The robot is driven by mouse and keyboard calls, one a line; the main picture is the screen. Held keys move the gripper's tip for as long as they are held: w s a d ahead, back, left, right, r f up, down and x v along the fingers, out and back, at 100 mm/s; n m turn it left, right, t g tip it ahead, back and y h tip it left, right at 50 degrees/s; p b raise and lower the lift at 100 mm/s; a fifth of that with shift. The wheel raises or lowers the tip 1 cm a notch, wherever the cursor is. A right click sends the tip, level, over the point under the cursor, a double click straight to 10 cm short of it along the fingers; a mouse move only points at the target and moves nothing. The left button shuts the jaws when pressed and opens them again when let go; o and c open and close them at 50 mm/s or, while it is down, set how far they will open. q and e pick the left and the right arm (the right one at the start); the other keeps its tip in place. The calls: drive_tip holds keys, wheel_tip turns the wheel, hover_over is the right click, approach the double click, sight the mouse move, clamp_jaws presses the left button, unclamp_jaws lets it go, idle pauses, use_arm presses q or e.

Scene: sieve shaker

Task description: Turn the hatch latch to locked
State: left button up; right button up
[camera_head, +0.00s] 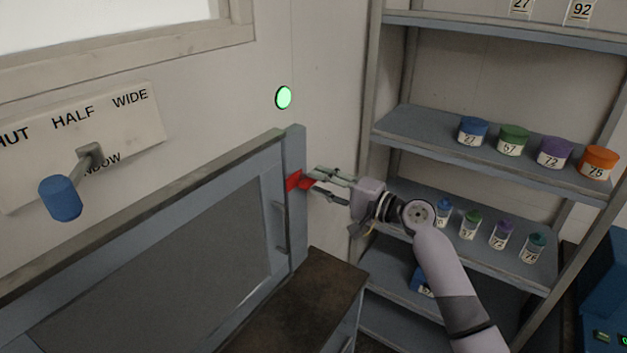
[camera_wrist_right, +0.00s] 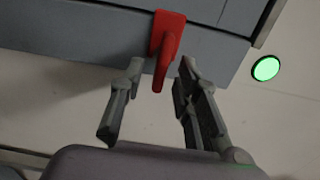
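The red hatch latch (camera_head: 296,180) sits on the right-hand post of the grey hatch frame (camera_head: 296,222). My right gripper (camera_head: 315,180) is at the latch, its two fingers apart, one above and one below the latch's handle. In the right wrist view the red latch (camera_wrist_right: 164,52) points in between the open fingertips of the gripper (camera_wrist_right: 162,72), with gaps visible on both sides. The dark hatch panel (camera_head: 170,270) is seated in the frame. My left gripper is not in view.
A round green light (camera_head: 283,97) glows on the wall above the post. A window lever with a blue knob (camera_head: 60,198) is at the left. A shelf rack (camera_head: 500,160) with several numbered jars stands to the right. A brown-topped cabinet (camera_head: 305,305) is below the latch.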

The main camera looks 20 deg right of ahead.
drive_tip(key=v, duration=0.9)
drive_tip(key=shift+s+d, duration=0.1)
drive_tip(key=shift+s, duration=0.05)
